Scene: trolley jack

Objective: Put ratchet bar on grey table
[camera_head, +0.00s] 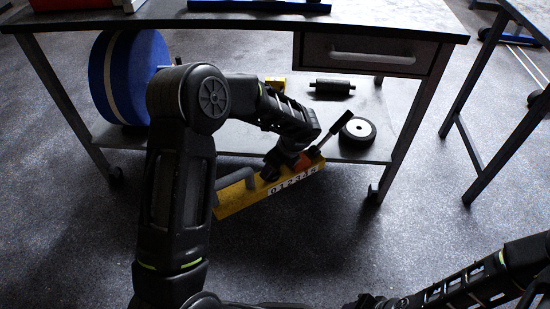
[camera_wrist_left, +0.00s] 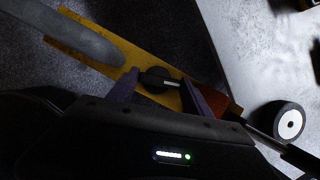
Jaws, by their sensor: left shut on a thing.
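A long yellow bar (camera_head: 232,199) with a white strip of black digits, which I take to be the ratchet bar, hangs tilted in front of the table's lower shelf. A grey curved handle and a red part with a black lever show on it. My left gripper (camera_head: 276,169) is shut on this bar near its right part. In the left wrist view the fingers (camera_wrist_left: 158,90) close around a dark knob on the yellow bar (camera_wrist_left: 85,42). A table (camera_head: 240,22) with a dark grey top stands ahead, above the bar.
A drawer (camera_head: 365,56) hangs under the tabletop's right side. The lower shelf holds a blue wheel (camera_head: 128,77), a black roller (camera_head: 332,87) and a small black-and-white wheel (camera_head: 357,132). Another table (camera_head: 521,118) stands at the right. Red and blue items lie along the tabletop's far left and middle.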

